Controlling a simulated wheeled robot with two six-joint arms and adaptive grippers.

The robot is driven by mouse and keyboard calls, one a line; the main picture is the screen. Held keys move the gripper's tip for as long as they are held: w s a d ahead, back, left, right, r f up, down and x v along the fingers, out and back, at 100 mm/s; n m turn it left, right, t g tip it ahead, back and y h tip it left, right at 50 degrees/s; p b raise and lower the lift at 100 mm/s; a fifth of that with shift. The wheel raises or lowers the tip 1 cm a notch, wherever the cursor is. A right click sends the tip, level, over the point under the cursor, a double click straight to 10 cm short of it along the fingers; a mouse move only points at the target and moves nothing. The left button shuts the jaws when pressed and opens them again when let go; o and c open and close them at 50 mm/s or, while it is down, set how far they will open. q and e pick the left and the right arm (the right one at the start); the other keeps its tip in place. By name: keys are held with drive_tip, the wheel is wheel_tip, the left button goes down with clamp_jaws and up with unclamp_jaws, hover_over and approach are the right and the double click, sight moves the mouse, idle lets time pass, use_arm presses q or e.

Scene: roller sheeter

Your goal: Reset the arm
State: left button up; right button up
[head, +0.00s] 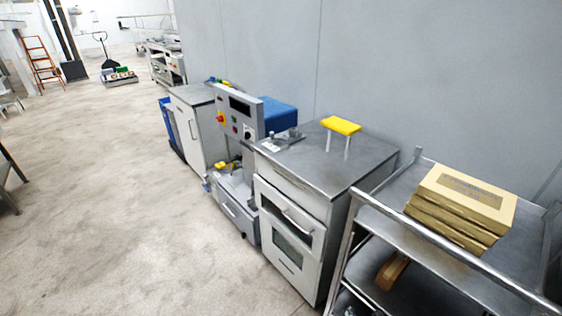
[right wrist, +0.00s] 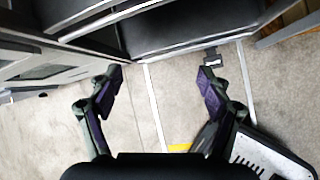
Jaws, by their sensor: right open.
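My right gripper (right wrist: 158,92) shows in the right wrist view with its two dark, purple-padded fingers spread wide apart. It is open and nothing is between the fingers, only floor behind them. No gripper or arm shows in the head view, so my left gripper is out of sight.
In the head view a metal cart (head: 375,212) holding stacked tan boxes (head: 470,192) stands at the right. A cabinet (head: 290,230) with a yellow-topped stand (head: 341,125) and a grey machine (head: 240,120) line the wall.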

drive_tip(key=s+a+f+m+g+y, duration=0.1)
drive_tip(key=s+f+m+g+y, duration=0.2)
drive_tip(key=s+f+m, duration=1.1)
drive_tip(key=s+d+f+m, duration=0.1)
drive_tip(key=s+m, duration=0.3)
drive_tip(key=s, duration=0.6)
drive_tip(key=s+d+f+m+y, duration=0.1)
drive_tip(key=s+f+m, duration=0.3)
drive_tip(key=s, duration=0.6)
drive_tip(key=shift+d+f+g, duration=0.15)
drive_tip(key=shift+d+g, duration=0.25)
